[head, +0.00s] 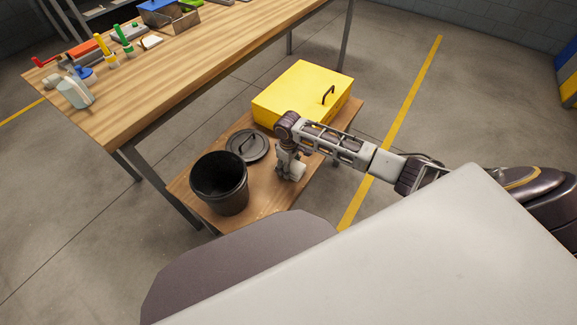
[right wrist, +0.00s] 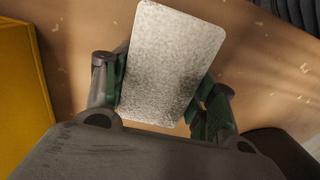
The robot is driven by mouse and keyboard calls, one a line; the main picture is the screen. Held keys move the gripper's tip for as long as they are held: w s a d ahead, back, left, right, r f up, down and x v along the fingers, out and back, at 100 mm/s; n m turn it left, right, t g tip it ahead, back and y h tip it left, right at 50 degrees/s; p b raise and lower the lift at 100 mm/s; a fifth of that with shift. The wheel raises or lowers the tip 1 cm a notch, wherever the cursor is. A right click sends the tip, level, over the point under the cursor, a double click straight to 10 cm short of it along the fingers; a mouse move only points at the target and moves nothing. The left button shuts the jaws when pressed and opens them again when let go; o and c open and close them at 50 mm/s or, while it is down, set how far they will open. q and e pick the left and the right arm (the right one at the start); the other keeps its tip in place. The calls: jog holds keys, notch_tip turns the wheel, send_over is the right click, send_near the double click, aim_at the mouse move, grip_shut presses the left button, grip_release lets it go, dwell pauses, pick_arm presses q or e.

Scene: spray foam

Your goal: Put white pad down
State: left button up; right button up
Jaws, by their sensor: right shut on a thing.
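The white pad (right wrist: 172,62) is a pale, speckled rectangle with rounded corners. In the right wrist view it sits between the two fingers of my right gripper (right wrist: 160,95), which is shut on it. Below it is the brown wooden surface of the low bench (head: 255,205); I cannot tell whether the pad touches it. In the head view my right gripper (head: 289,172) points down at the bench, between the grey lid and the bench's right edge, and a little of the pad (head: 298,171) shows beside the fingers. My left gripper is not in view.
A yellow box (head: 300,92) with a dark handle stands behind the gripper. A black bucket (head: 220,185) and a dark lid (head: 247,146) are to its left. The higher wooden table (head: 190,75) holds bottles, tools and a tray. Some bench surface near the front is bare.

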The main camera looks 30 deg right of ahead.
jog(key=shift+f, duration=0.1)
jog(key=o, duration=1.3)
jog(key=shift+o, duration=0.2)
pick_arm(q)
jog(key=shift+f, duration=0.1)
pick_arm(e)
jog(key=shift+r, duration=0.9)
notch_tip(320, 180, up, 8)
jog(key=shift+r+p, duration=0.2)
jog(key=shift+p, duration=1)
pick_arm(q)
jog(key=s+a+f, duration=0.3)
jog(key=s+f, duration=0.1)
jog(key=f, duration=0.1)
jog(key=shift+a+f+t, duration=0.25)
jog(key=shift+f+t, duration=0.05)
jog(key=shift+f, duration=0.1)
pick_arm(e)
jog(key=shift+r, duration=1.05)
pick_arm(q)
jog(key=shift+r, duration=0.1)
pick_arm(e)
jog(key=shift+a+f, duration=0.1)
